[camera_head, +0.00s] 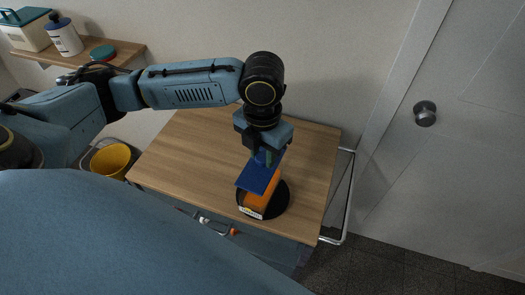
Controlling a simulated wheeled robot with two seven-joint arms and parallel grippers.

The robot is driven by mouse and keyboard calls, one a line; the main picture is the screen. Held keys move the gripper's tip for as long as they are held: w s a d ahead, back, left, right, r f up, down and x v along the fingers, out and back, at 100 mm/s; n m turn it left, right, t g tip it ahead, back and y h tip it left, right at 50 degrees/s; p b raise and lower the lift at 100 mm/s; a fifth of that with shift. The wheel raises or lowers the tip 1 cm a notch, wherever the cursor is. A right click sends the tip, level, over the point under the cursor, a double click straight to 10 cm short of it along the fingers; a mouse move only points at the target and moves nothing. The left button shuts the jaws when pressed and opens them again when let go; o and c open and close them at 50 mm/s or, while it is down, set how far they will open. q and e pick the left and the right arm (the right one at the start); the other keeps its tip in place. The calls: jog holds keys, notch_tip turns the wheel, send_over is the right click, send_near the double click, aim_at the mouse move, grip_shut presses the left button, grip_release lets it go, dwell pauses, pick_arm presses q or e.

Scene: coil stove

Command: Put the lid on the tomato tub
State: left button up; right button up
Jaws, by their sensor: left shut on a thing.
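An orange tub (259,202) with a pale label on its front stands on a round black base (278,203) near the front right of the wooden table. A flat blue lid (258,177) is over the tub's top, slightly askew to it. I cannot tell whether it touches the rim. My left gripper (264,158) is above the lid and shut on its knob, which the fingers mostly hide. My right gripper does not show.
The wooden table (190,160) is clear to the left. A metal rail (345,190) runs along its right side. A wall shelf (85,52) holds containers, and a yellow bucket (110,160) stands left of the table.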

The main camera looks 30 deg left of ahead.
aim_at(263, 167)
pick_arm(q)
jog(key=shift+f+b, duration=1.5)
jog(key=shift+b, duration=0.2)
jog(key=shift+f+b, duration=0.3)
jog(key=shift+f, duration=0.8)
jog(key=shift+p, duration=1.05)
jog(key=shift+f+p, duration=0.15)
jog(key=shift+p, duration=0.3)
jog(key=shift+p, duration=0.5)
dwell(0.6)
jog(key=o, duration=1.5)
jog(key=shift+o, duration=0.2)
